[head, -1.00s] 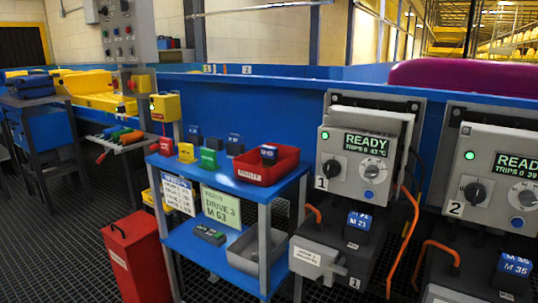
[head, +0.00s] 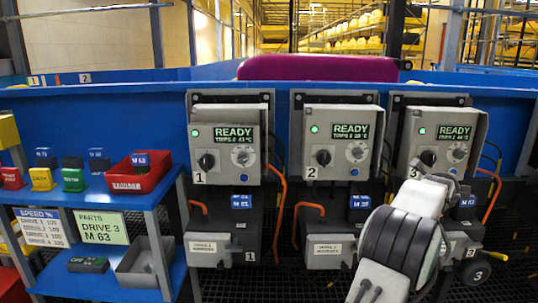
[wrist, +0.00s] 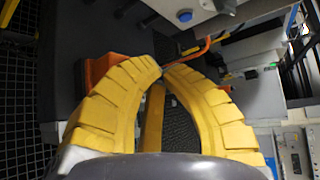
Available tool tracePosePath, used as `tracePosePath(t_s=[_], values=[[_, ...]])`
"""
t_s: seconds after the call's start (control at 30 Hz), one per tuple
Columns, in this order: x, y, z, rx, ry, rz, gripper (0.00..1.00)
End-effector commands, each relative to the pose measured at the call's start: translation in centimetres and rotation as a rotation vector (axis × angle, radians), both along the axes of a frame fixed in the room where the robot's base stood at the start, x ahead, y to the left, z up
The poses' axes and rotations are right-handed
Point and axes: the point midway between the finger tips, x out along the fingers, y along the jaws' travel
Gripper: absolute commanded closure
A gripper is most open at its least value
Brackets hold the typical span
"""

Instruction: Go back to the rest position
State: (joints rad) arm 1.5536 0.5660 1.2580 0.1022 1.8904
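In the wrist view, my gripper (wrist: 163,72) has two curved, ribbed yellow fingers whose tips come together at the middle. It looks shut with nothing held between the tips. A yellow bar (wrist: 152,117) shows behind the gap between the fingers. In the head view, my white and black arm stands at the lower right, in front of drive 3 (head: 452,120), and covers part of its lower box.
Drive 1 (head: 228,120) and drive 2 (head: 340,120) also show READY. A blue stand (head: 150,196) at left bears a red tray (head: 125,178), coloured modules and a grey bin (head: 137,268). Orange cables (head: 281,205) hang by the drives. Dark grated floor (head: 280,285) lies in front.

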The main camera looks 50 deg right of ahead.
Motion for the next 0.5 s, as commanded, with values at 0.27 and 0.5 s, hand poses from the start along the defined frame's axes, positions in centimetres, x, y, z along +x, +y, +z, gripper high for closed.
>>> tracePosePath(t_s=[0.27, 0.5], values=[[4.8, 2.0, 2.2, 0.035, 0.079, 0.102, 1.0], [11.3, 5.8, 5.1, 0.078, 0.201, 0.258, 1.0]])
